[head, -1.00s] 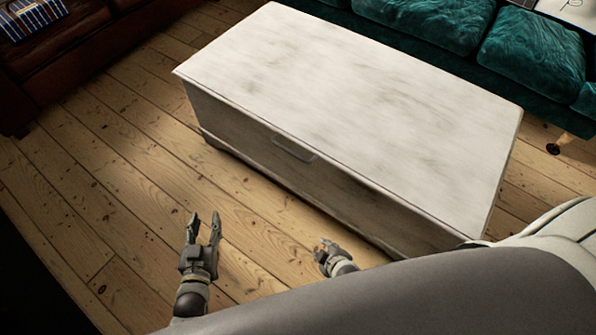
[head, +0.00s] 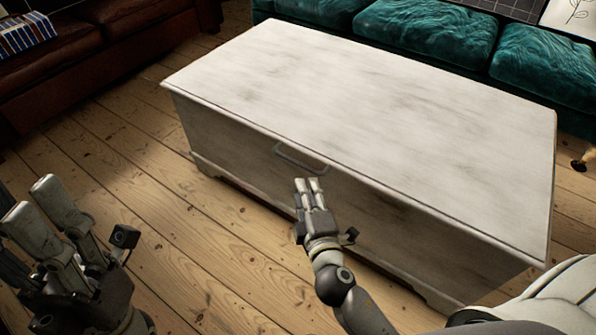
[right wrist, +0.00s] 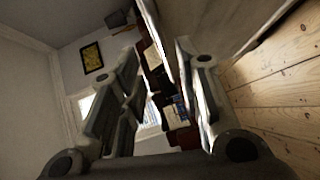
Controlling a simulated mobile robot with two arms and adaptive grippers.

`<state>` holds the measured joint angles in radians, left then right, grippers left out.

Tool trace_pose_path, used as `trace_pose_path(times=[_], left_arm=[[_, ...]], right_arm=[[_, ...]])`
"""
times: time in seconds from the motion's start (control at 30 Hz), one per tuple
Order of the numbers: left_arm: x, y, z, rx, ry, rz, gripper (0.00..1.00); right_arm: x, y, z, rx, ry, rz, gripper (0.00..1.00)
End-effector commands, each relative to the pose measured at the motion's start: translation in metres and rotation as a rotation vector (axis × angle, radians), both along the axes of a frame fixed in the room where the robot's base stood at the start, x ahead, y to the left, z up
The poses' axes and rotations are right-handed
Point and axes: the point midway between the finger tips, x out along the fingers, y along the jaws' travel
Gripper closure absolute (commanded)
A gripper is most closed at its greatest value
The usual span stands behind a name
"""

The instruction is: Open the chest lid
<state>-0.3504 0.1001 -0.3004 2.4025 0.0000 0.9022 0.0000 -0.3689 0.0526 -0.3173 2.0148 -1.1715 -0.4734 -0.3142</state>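The chest (head: 235,145) is pale, whitewashed and rectangular, in the middle of the head view. Its lid (head: 370,110) lies flat and shut. A grey bar handle (head: 300,160) sits on its front face, just below the lid edge. My right gripper (head: 308,184) is just below the handle in the head view and does not visibly grip it. The right wrist view shows its fingers (right wrist: 160,75) apart with nothing between them, beside the chest's side (right wrist: 205,25). My left gripper (head: 32,200) is at the lower left, fingers apart and empty, away from the chest.
A teal sofa (head: 425,30) stands close behind the chest. A dark brown leather sofa (head: 110,40) is at the upper left, with a striped cloth (head: 25,35) on it. Bare floorboards (head: 160,190) lie free to the left and in front of the chest.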

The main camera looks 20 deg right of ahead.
Motion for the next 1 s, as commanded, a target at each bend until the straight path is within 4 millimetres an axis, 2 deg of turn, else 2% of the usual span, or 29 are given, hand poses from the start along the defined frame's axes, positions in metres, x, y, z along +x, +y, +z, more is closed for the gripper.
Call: trace_pose_path(times=[0.4,0.6,0.8,1.0], left_arm=[[0.001,0.000,-0.009,0.001,0.004,0.000,0.60],[0.001,0.000,-0.014,0.001,0.004,0.000,0.60],[0.001,-0.001,-0.015,0.002,0.005,0.000,0.60],[0.001,-0.001,-0.015,0.002,0.005,0.000,0.60]], right_arm=[[0.065,-0.007,-0.010,-0.002,-0.001,0.001,0.68],[0.090,-0.010,-0.013,0.001,0.001,0.002,0.68],[0.100,-0.011,-0.014,0.001,0.002,0.001,0.68],[0.101,-0.011,-0.014,0.001,0.003,0.001,0.68]])
